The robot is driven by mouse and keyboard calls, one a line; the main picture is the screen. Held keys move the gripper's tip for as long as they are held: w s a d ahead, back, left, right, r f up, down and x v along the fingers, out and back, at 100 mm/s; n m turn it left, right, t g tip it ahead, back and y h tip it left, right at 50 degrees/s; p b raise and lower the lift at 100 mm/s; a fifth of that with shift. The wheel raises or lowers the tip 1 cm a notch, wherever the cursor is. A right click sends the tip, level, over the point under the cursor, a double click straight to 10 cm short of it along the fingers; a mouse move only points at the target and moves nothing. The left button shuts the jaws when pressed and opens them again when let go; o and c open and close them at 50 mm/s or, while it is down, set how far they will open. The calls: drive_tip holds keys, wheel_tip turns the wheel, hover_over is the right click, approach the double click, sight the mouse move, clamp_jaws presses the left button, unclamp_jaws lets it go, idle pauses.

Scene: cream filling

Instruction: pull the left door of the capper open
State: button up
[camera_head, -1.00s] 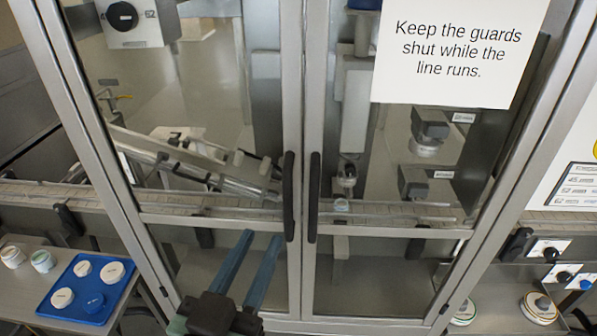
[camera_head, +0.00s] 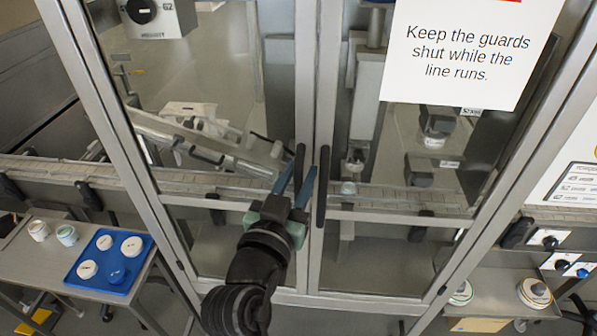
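The left door (camera_head: 170,197) of the capper is a glass panel in a grey metal frame and looks shut against the right door (camera_head: 400,216). Its black upright handle (camera_head: 299,164) is at its right edge, beside the right door's black handle (camera_head: 322,186). My gripper (camera_head: 294,178) is open, its blue fingers pointing up and away. One finger appears left of the left handle and the other right of it, between the two handles. I cannot tell whether either finger touches the handle. The handle's lower end is partly hidden by my gripper.
A side table (camera_head: 40,262) at the left bears a blue tray (camera_head: 98,283) with several lids and two jars (camera_head: 66,235) beside it. A sign (camera_head: 463,50) hangs on the right door. A control panel with knobs (camera_head: 551,243) is at the right.

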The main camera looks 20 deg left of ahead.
clamp_jaws()
idle(1.4)
